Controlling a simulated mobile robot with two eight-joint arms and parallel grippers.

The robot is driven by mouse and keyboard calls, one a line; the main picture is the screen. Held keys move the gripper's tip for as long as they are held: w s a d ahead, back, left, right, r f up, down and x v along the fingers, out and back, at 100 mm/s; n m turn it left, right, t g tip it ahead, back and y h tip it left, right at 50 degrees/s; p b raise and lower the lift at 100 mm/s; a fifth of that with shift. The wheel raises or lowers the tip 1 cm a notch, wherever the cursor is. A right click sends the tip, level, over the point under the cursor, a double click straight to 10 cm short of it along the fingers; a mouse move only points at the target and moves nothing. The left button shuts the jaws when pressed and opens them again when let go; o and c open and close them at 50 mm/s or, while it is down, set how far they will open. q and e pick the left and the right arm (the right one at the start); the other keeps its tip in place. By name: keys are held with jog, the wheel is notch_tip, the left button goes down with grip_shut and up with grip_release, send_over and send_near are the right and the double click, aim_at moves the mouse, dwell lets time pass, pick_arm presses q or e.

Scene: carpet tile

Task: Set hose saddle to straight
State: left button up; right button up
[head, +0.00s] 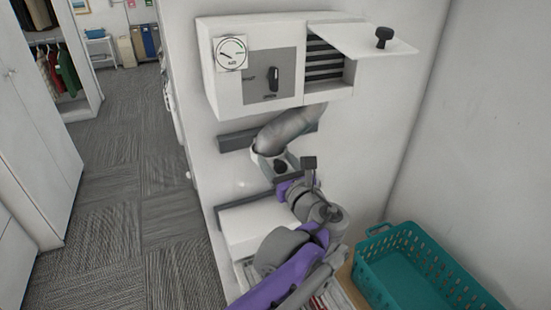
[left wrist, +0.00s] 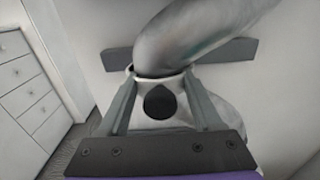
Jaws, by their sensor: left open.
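A thick grey hose (head: 290,128) bends down from under a white wall box. Its lower end lies in a pale saddle (head: 256,154) with a round black knob (head: 280,166) on its front. In the left wrist view the saddle (left wrist: 180,80) and black knob (left wrist: 160,102) sit between my two grey fingers, with the hose (left wrist: 190,40) running up to the right. My left gripper (left wrist: 160,98) is open, one finger on each side of the knob. Whether the fingers touch the saddle cannot be told. My right gripper is not in view.
The white box (head: 255,60) carries a round gauge (head: 231,53), a black selector handle (head: 273,78) and a raised flap (head: 365,40) over louvres. Dark rails (head: 235,142) cross the wall. A teal basket (head: 420,275) stands at lower right. Carpet at left is clear.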

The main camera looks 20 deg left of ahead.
pick_arm(q)
grip_shut()
dwell(1.4)
